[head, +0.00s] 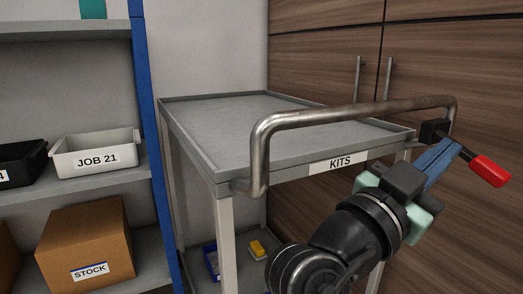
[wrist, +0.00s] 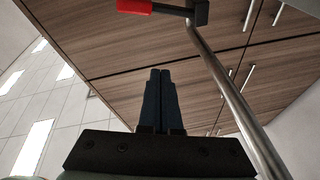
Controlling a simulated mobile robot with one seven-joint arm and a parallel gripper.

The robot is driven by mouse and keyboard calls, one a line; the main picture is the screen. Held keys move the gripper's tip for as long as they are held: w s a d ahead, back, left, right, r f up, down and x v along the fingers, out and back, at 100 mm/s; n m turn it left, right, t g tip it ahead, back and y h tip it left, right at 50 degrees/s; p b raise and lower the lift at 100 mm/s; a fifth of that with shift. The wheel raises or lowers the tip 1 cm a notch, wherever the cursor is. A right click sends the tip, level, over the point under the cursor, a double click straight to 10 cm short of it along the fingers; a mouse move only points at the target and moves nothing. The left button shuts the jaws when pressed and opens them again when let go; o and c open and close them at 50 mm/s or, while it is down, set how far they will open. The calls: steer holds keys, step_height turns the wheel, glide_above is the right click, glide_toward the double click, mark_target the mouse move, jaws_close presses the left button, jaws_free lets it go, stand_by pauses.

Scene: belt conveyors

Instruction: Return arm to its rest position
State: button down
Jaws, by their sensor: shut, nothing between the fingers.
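My gripper (head: 446,150) is at the right in the head view, in front of the right end of the cart's handle. Its two dark fingers lie together in the wrist view (wrist: 160,72), with nothing between them. My arm reaches up from the bottom of the head view. A red-gripped lever (head: 490,171) with a black clamp block (head: 434,131) sits at the handle's right end, close to the fingertips. The red grip also shows at the top of the wrist view (wrist: 134,6). I cannot tell whether the fingers touch it.
The grey cart (head: 240,125) labelled KITS has an empty top and a metal handle (head: 350,113) in front. A blue bin (head: 211,261) and a yellow item (head: 257,248) are below. Shelving at left holds a JOB 21 bin (head: 97,153) and a STOCK box (head: 86,240). Wooden cabinets (head: 320,60) stand behind.

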steer(key=a+r+n+t+y+p, duration=0.4)
steer(key=a+r+n+t+y, duration=0.2)
steer(key=a+r+t, duration=0.5)
steer(key=s+a+r+n+t+y+p, duration=0.2)
steer(key=s+a+r+n+t+y, duration=0.1)
steer(key=s+a+r+n+y, duration=0.25)
steer(key=s+a+r+n+t+y+p, duration=0.2)
steer(key=a+r+n+t+y+p, duration=0.15)
steer(key=a+r+y, duration=0.4)
step_height(320, 180, up, 37)
steer(key=a+p, duration=0.1)
steer(key=p, duration=3.5)
steer(key=shift+s+n+p, duration=0.2)
steer(key=shift+n+p, duration=0.15)
steer(key=shift+n, duration=0.05)
